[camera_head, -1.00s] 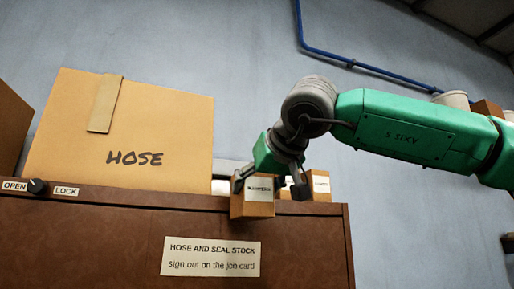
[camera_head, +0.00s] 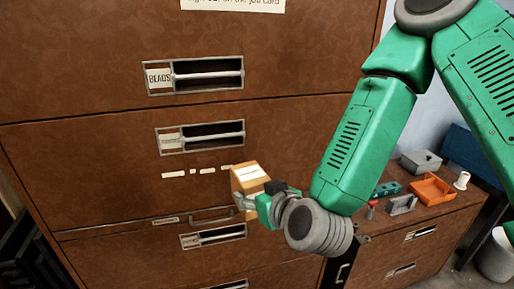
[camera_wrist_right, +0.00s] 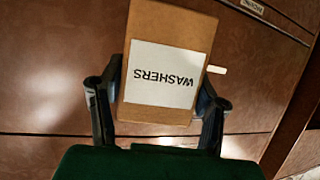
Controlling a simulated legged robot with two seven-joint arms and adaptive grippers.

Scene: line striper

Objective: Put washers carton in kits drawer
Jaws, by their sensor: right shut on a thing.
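The washers carton (camera_head: 250,175) is a small tan box with a white label. The label reads WASHERS, upside down, in the right wrist view (camera_wrist_right: 160,75). My right gripper (camera_head: 256,202) is shut on the carton, with one finger on each side of it (camera_wrist_right: 157,105). It holds the carton in front of the brown cabinet (camera_head: 80,170). The cabinet's drawers look shut. I cannot read which one is the kits drawer; the plate on the upper drawer (camera_head: 195,76) reads BEADS. My left gripper is not in view.
A lower brown cabinet (camera_head: 420,225) stands at the right. On its top are an orange tray (camera_head: 433,188), a grey box (camera_head: 421,162), a white spool (camera_head: 462,180) and other small items. A pale bin (camera_head: 497,255) stands at the far right.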

